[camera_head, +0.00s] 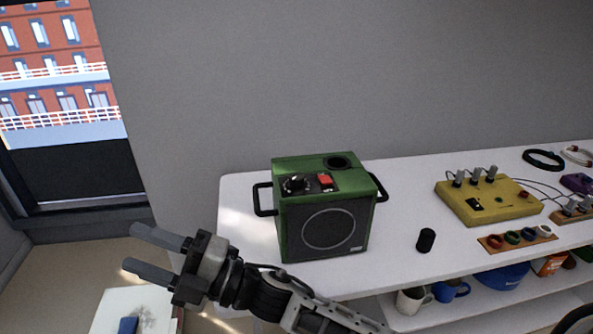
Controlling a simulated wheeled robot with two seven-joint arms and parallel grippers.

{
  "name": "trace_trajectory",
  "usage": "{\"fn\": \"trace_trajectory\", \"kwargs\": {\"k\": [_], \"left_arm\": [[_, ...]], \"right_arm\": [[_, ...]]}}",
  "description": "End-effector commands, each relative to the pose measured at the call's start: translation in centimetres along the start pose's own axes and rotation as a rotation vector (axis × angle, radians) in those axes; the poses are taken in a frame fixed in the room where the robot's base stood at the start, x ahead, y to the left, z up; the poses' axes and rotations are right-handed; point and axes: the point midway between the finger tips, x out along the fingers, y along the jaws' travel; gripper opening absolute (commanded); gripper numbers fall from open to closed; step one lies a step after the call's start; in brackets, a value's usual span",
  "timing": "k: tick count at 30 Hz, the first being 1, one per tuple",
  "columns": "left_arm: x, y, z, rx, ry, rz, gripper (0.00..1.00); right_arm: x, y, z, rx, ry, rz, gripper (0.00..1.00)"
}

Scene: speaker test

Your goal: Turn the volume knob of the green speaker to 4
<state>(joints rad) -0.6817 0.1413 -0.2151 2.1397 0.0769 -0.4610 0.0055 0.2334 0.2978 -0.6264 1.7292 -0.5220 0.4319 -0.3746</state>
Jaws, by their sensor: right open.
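The green speaker (322,206) stands upright near the left end of the white table, with black side handles and a round grille on its front. Its black volume knob (294,184) sits on the top panel at the left, beside a red switch (325,181). The knob's setting is too small to read. My right gripper (148,253) is open and empty, left of and lower than the speaker in the picture, with its two fingers pointing left. It is apart from the speaker. My left gripper is not in view.
The white table (400,197) also bears a black cylinder (426,240), a yellow box with knobs and cables (487,199) and a wooden strip with coloured pieces (517,238). Mugs (413,300) stand on a shelf below. A small white surface (105,310) is at lower left.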

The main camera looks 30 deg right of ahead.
Motion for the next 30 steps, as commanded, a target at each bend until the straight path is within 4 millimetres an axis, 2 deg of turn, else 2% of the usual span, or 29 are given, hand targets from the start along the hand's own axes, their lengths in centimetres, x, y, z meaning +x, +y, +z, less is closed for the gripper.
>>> {"fn": "trace_trajectory", "kwargs": {"k": [1,3,7,11,14,17,18,20,21,24,27,30], "left_arm": [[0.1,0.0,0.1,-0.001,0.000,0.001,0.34],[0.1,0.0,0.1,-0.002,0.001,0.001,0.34],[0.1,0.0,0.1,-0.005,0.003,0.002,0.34],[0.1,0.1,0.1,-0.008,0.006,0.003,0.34],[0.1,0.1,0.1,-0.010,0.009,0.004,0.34],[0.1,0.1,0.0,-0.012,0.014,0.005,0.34],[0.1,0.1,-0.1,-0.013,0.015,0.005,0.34],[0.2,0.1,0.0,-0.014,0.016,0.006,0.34],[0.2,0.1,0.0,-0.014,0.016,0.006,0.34],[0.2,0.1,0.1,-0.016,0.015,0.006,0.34],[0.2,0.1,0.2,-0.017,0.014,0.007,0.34],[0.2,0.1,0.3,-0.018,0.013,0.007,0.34]], "right_arm": [[1.7,0.8,-0.8,-0.163,0.146,-0.016,0.50],[3.0,1.1,-2.1,-0.373,0.344,-0.045,0.50],[3.5,0.8,-2.5,-0.742,0.707,-0.135,0.50],[1.9,1.1,0.4,-1.065,1.058,-0.286,0.50],[-0.2,3.1,4.6,-1.260,1.310,-0.457,0.50],[-2.8,7.4,9.5,-1.392,1.533,-0.675,0.50],[-3.9,9.6,11.3,-1.421,1.607,-0.770,0.50],[-5.6,13.4,13.7,-1.442,1.697,-0.914,0.50],[-6.7,15.9,14.8,-1.442,1.744,-1.003,0.50],[-8.9,21.4,16.6,-1.414,1.820,-1.186,0.50],[-10.5,25.1,17.2,-1.376,1.852,-1.300,0.50],[-11.3,26.5,17.4,-1.353,1.866,-1.348,0.50]]}}
